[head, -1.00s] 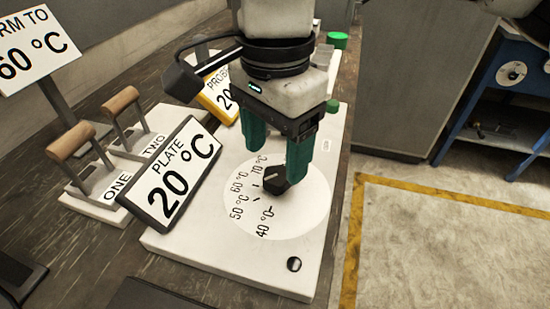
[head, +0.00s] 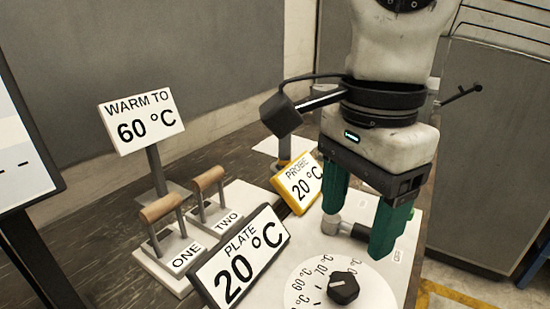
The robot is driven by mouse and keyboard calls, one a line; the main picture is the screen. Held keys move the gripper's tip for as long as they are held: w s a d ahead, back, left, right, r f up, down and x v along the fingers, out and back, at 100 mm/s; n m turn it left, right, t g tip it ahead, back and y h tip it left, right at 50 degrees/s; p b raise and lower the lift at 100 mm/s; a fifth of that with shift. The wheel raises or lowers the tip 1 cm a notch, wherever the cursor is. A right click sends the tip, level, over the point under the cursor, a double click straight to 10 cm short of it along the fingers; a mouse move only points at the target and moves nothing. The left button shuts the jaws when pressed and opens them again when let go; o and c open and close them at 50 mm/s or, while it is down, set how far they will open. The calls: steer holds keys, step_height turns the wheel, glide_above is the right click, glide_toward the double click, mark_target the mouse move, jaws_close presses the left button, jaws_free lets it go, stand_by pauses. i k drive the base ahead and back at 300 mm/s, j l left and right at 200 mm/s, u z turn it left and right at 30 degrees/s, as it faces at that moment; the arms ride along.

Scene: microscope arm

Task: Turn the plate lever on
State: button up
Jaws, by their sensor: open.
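A short lever-like part with a pale round end (head: 332,224) and a dark bar lies low on the white unit (head: 270,292); I cannot tell if it is the plate lever or how it is set. My gripper (head: 358,232), with green fingers, is open. Its fingers hang around that part; contact cannot be told. A black knob (head: 343,288) sits on the white dial (head: 375,294), in front of and below the gripper. The PLATE display (head: 240,262) reads 20 °C.
Levers ONE (head: 162,208) and TWO (head: 208,180) have wooden handles and stand at the left. The yellow-framed PROBE display (head: 303,186) reads 20 °C. A sign (head: 140,122) reads WARM TO 60 °C. A dark screen edge (head: 30,140) is far left.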

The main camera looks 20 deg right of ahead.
mark_target(353, 231)
steer(key=k, duration=1)
